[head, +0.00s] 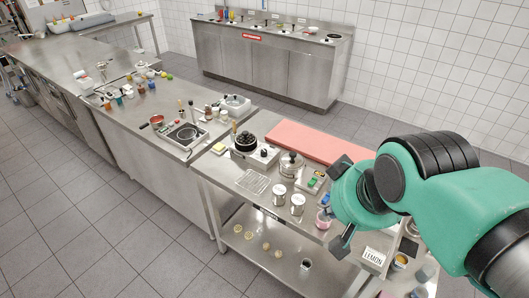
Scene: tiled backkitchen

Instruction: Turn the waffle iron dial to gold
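I cannot pick out the waffle iron for certain. A squat silver appliance with a round black top (245,142) stands on the steel table, and a small dark knob (264,153) shows on its front; it may be the waffle iron with its dial. Any gold mark or dial setting is too small to read. My gripper (338,205) is to the right of it, above the table's right part. Its two dark fingers are spread wide apart, with nothing seen held between them.
A lidded silver pot (291,164), a wire rack (253,182) and two cans (278,195) stand between the appliance and my gripper. A pink board (320,142) lies behind. A LEMON-labelled box (374,256) is near my gripper. The floor (110,235) in front is clear.

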